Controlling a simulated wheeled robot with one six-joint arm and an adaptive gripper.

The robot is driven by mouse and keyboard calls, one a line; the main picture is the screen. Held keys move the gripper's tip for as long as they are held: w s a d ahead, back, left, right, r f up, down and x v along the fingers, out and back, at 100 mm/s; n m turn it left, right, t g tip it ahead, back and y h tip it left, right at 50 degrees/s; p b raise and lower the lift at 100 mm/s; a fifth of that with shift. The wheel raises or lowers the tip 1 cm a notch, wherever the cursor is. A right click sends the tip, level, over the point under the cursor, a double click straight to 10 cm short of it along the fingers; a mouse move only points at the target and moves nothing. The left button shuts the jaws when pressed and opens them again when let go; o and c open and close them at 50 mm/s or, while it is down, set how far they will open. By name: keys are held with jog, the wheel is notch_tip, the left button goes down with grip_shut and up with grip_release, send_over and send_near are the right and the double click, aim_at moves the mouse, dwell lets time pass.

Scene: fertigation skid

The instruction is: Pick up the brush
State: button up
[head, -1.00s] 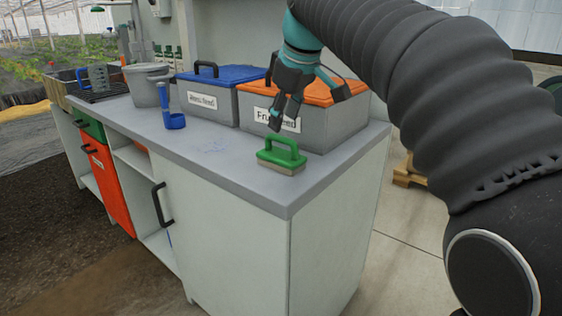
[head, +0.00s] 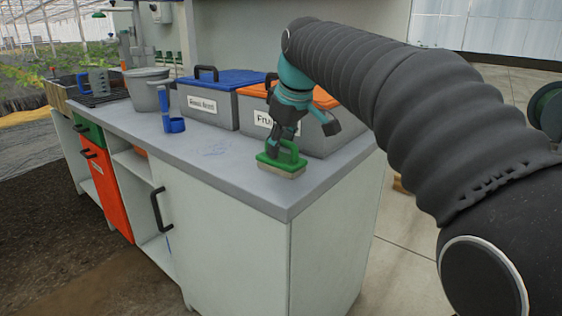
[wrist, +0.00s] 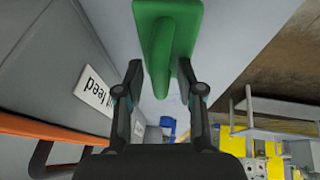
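The brush has a green top and looped handle with a pale bristle base (head: 281,168). It stands upright, bristles down, on the grey counter near its front right corner. My gripper (head: 278,150) has come down over the brush from above. In the wrist view, the green handle (wrist: 160,62) lies between the two fingers (wrist: 160,80), one on each side. The fingers are apart, and a gap shows beside the handle toward its lower end. Whether either fingertip touches the handle cannot be told.
Behind the brush stands a grey bin with an orange lid (head: 318,135), close to my gripper. A blue-lidded bin (head: 215,105), a blue scoop-like item (head: 172,122) and a grey bucket (head: 146,90) stand further left.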

grip_shut()
jog(key=shift+s+a+r, duration=0.1)
jog(key=shift+s+r, duration=0.05)
jog(key=shift+r, duration=0.3)
notch_tip(320, 180, up, 6)
jog(key=shift+r+p, duration=0.25)
jog(key=shift+p, duration=0.75)
jog(key=s+a+b, duration=0.1)
jog(key=s+a, duration=1.1)
jog(key=s, duration=0.3)
jog(key=shift+s+f, duration=0.2)
jog(key=shift+s, duration=0.05)
